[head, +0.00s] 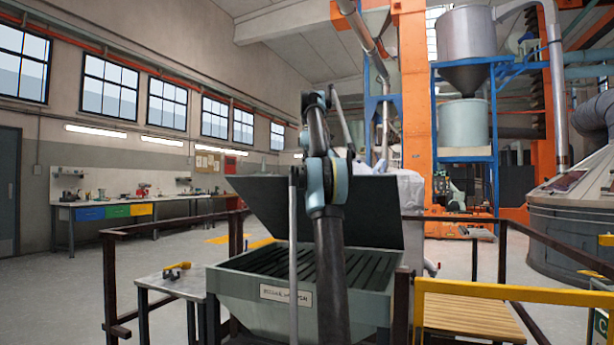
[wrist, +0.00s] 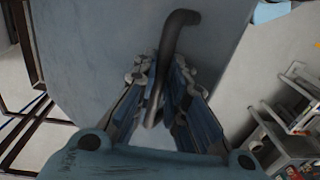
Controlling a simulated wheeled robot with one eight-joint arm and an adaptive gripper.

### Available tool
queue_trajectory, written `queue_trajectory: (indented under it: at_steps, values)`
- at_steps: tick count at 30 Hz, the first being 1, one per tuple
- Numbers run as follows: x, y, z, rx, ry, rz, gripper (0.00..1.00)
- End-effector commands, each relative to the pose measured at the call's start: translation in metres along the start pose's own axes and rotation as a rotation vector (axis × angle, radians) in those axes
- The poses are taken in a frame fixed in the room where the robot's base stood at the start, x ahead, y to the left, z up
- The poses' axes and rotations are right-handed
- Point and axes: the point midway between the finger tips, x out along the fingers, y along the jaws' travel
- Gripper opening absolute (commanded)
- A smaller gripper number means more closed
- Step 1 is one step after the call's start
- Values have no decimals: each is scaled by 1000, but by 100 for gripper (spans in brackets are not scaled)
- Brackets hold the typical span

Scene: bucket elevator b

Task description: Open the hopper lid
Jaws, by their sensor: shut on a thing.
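The hopper lid (head: 270,205) is a dark grey panel tilted up at the back of the hopper in the head view. The grey-green hopper (head: 235,290) stands below it, its dark slatted grate (head: 275,262) exposed. In the wrist view my gripper (wrist: 165,75) is shut on a dark bent handle (wrist: 180,22), which runs between its fingers. The pale lid surface (wrist: 90,40) lies behind the fingers. In the head view my arm rises in front of the hopper and lid and hides part of both; the gripper's fingers cannot be made out there.
Brown railings (head: 110,285) stand around the hopper, with a yellow rail (head: 510,291) at right front. A small table (head: 165,284) with a yellow tool (head: 178,270) is at the left. A pale sack (head: 410,190) stands behind the lid. Open floor lies to the left.

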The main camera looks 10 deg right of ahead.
Motion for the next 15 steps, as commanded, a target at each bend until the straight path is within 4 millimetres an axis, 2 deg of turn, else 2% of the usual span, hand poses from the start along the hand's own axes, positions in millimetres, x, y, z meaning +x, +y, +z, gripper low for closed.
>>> queue_trajectory:
  at_steps: [1, 8, 9, 11, 12, 15]
  values:
    - [3, 6, -1, 1, -1, 8, 0]
    - [5, 7, -6, -2, 0, 6, 0]
    - [5, 7, -6, -2, 0, 5, 15]
    - [6, 8, -7, -3, 0, 4, 29]
    - [5, 7, -7, -3, 0, 3, 33]
    - [3, 4, -5, -3, 1, 4, 33]
